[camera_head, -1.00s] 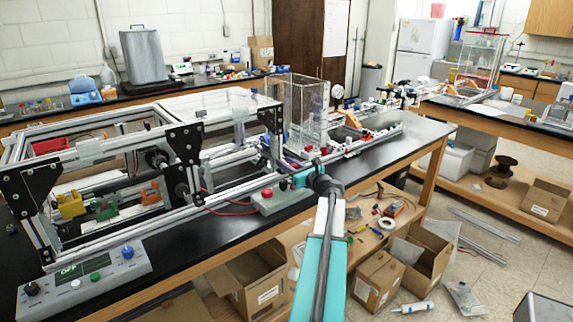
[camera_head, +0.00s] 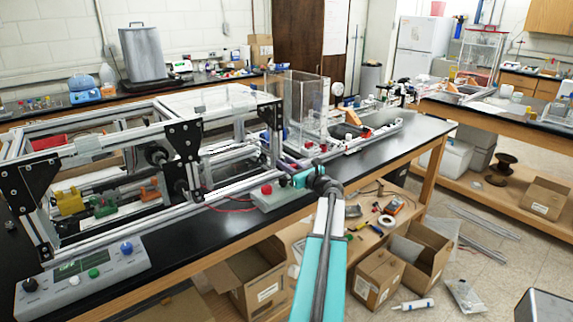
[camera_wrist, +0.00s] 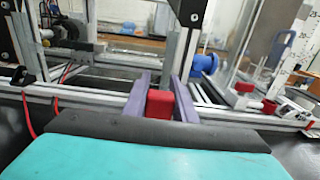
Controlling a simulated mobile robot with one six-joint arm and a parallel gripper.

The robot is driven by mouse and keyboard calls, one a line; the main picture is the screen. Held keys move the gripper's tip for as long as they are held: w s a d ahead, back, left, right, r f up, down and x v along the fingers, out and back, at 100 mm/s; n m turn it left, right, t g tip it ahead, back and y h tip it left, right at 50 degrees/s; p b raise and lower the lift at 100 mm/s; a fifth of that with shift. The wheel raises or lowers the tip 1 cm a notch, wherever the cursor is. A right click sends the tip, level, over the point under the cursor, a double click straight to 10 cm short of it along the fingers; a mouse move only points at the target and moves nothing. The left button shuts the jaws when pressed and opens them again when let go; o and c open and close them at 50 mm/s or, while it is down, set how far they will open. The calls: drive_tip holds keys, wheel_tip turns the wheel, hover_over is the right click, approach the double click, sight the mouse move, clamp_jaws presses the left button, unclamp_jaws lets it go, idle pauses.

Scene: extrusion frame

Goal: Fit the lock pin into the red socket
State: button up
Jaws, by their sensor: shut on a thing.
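My gripper (camera_head: 283,165) reaches over the front of the metal extrusion frame (camera_head: 184,150), its purple fingers directed at the frame. In the wrist view, my gripper (camera_wrist: 162,82) shows two purple fingers with a red block (camera_wrist: 160,104) between them. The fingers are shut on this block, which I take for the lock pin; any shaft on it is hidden. I cannot pick out the red socket for certain. Yellow (camera_head: 69,201), green (camera_head: 104,206) and orange (camera_head: 150,189) blocks sit inside the frame at the left.
A grey box with a red button (camera_head: 267,188) lies just below my gripper. A control panel (camera_head: 82,277) stands at the front left. A clear box (camera_head: 305,105) stands behind my gripper.

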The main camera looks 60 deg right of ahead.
drive_tip(key=shift+f, duration=0.35)
drive_tip(key=o, duration=1.1)
drive_tip(key=shift+s, duration=0.1)
drive_tip(key=b+v, duration=0.3)
drive_tip(key=v, duration=1)
drive_tip(key=shift+s+a, duration=0.15)
drive_tip(key=shift+s, duration=0.15)
